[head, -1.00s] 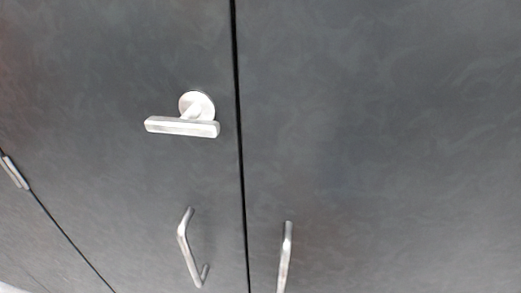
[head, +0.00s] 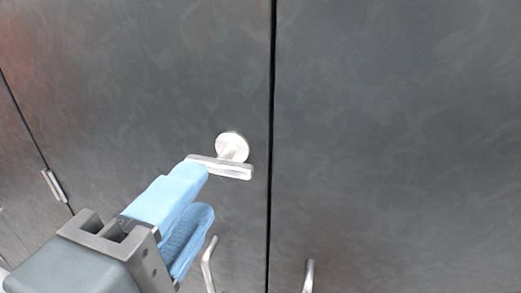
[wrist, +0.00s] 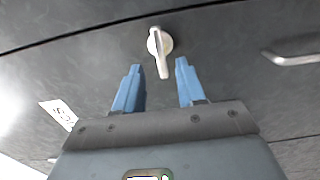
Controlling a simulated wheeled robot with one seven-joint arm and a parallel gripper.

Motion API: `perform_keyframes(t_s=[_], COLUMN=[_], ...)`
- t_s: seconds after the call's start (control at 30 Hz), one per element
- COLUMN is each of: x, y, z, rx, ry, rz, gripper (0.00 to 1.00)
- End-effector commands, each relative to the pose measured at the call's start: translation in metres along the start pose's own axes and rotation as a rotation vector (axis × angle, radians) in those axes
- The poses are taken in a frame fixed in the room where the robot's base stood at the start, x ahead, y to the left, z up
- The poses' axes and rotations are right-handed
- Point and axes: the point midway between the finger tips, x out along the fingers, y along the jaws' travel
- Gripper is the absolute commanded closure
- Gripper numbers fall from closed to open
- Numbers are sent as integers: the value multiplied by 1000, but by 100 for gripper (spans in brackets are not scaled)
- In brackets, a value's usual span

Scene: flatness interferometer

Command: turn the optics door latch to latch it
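The optics door latch is a silver lever (head: 228,169) on a round silver base (head: 232,146), set on the dark left door near the vertical seam. The lever lies nearly level, pointing mostly left of its base. My gripper (head: 198,190) with blue fingers reaches in from the lower left, and one fingertip overlaps the lever's left end. In the wrist view my gripper (wrist: 158,66) is open. The latch lever (wrist: 161,60) points in between the two fingertips, with a visible gap on each side. The fingers do not grip it.
A silver pull handle (head: 208,265) is below the latch on the left door. Another pull handle (head: 308,276) is on the right door (head: 400,130). A hinge (head: 53,186) shows at far left.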

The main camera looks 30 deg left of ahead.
Motion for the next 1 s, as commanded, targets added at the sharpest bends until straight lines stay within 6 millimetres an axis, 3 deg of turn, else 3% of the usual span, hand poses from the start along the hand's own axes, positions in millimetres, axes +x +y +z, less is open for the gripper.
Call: perform_keyframes(t_s=[0.2, 0.4, 0.77, 1.0], x=[36, 58, 65, 64], y=[0, 0, -1, -1], z=[1, 0, 1, 1], rx=[1, 2, 3, 3], ry=[-3, 0, 1, 1], rz=[-1, -1, 0, 0], gripper=[61, 61, 61, 82])
